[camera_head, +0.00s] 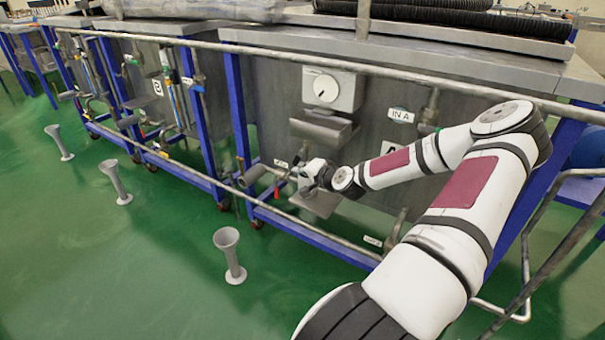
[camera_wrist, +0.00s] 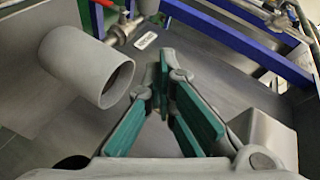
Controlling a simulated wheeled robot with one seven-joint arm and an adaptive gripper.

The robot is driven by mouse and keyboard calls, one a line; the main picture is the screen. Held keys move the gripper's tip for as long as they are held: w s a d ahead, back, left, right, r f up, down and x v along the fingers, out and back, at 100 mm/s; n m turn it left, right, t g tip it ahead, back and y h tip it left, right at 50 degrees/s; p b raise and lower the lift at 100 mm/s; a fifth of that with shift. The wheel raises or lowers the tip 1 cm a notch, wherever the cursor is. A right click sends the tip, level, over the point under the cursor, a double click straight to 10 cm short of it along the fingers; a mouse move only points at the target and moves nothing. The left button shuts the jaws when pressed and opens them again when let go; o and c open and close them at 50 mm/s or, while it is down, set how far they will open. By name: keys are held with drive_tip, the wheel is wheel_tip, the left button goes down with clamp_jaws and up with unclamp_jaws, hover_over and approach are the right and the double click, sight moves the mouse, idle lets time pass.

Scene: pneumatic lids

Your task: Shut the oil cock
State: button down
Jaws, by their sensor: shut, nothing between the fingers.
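A small valve with a red handle (camera_head: 277,190) sits on the front of the near tank, beside a grey cylinder. In the wrist view a metal valve (camera_wrist: 126,30) with a red part shows at the top, near a small white label (camera_wrist: 145,41) too small to read. I cannot tell for sure that this is the oil cock, nor its handle's position. My gripper (camera_head: 296,176) is close to the tank front beside these fittings. In the wrist view its green-padded fingers (camera_wrist: 163,68) meet at the tips, empty and apart from the valve.
A grey open cylinder (camera_wrist: 112,68) lies close left of my fingers in the wrist view. A long metal rail (camera_head: 330,235) runs low before the tank. A dial box (camera_head: 345,88) and grey ledge (camera_head: 322,131) are above. Green floor (camera_head: 130,265) is open at left, with funnel-topped posts (camera_head: 230,255).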

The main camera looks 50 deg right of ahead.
drive_tip(key=shift+w+f+m+t+b, duration=0.1)
drive_tip(key=shift+w+m+t+b, duration=0.25)
drive_tip(key=shift+t+b, duration=0.45)
drive_tip(key=shift+w+a+m+t+h+b, duration=0.1)
drive_tip(key=shift+w+m+t+h+b, duration=0.3)
drive_tip(key=shift+t+b, duration=0.6)
drive_tip(key=shift+w+r+b, duration=0.2)
drive_tip(key=shift+w+b, duration=0.35)
drive_tip(key=shift+w, duration=0.25)
idle(1.4)
